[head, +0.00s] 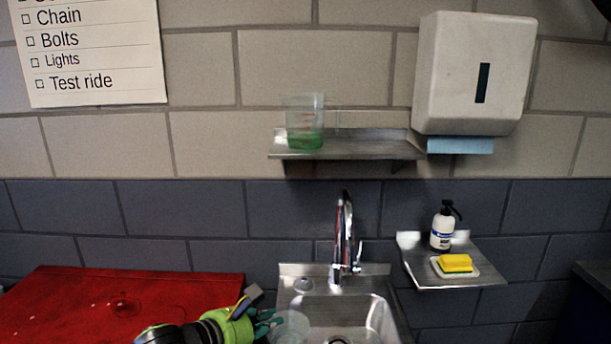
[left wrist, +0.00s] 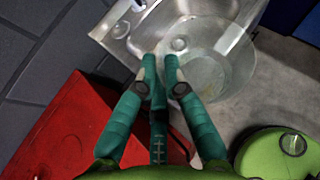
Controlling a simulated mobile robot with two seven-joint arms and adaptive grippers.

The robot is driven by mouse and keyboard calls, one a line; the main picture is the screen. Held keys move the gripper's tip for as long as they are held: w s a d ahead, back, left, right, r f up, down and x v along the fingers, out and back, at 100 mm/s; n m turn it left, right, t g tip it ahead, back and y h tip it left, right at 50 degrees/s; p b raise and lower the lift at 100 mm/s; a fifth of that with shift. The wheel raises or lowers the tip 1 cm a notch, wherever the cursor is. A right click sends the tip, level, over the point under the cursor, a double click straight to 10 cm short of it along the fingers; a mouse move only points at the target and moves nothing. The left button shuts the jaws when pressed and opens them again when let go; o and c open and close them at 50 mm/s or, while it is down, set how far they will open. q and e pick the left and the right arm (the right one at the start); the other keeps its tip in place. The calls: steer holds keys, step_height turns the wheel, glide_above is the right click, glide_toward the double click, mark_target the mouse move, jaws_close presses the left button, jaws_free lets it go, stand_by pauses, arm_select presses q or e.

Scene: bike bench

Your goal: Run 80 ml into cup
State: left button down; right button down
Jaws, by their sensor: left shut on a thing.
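My left gripper (head: 268,322) is at the bottom of the head view, beside the sink's left edge. It is shut on a clear cup (head: 292,328); the cup also shows in the left wrist view (left wrist: 226,68), at the teal fingertips (left wrist: 163,78). I see no liquid in the cup, but its inside is hard to make out. The chrome tap (head: 344,240) stands behind the steel sink (head: 377,318), up and to the right of the cup. No water stream is visible. My right gripper is not in view.
A red bench top (head: 180,290) lies left of the sink. A measuring beaker (head: 304,125) with green liquid stands on the wall shelf (head: 370,147). A lower shelf (head: 450,278) holds a soap bottle (head: 442,230) and yellow sponge (head: 455,263). A towel dispenser (head: 470,75) hangs above.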

mark_target(294, 320)
arm_select(q)
steer(key=d, duration=0.1)
steer(key=n, duration=0.1)
steer(key=s+d+y, duration=0.1)
steer(key=shift+d+f+t, duration=0.3)
steer(key=shift+f+t, duration=0.05)
steer(key=shift+t, duration=0.05)
steer(key=shift+s+d+r+n+t+y, duration=0.1)
steer(key=shift+d+r+n+t+y, duration=0.1)
steer(key=shift+n+y, duration=0.3)
steer(key=shift+s+d+r+n+t+y, duration=0.1)
steer(key=shift+d+n+t+y, duration=0.1)
steer(key=shift+n+y, duration=0.25)
steer(key=s+a+n+g+y, duration=0.3)
steer(key=s+a+n+y, duration=1.1)
steer(key=s+n+y, duration=0.1)
steer(key=shift+a+g, duration=0.3)
steer(key=shift+g, duration=0.1)
steer(key=shift+f+y, duration=0.1)
steer(key=shift+y, duration=0.15)
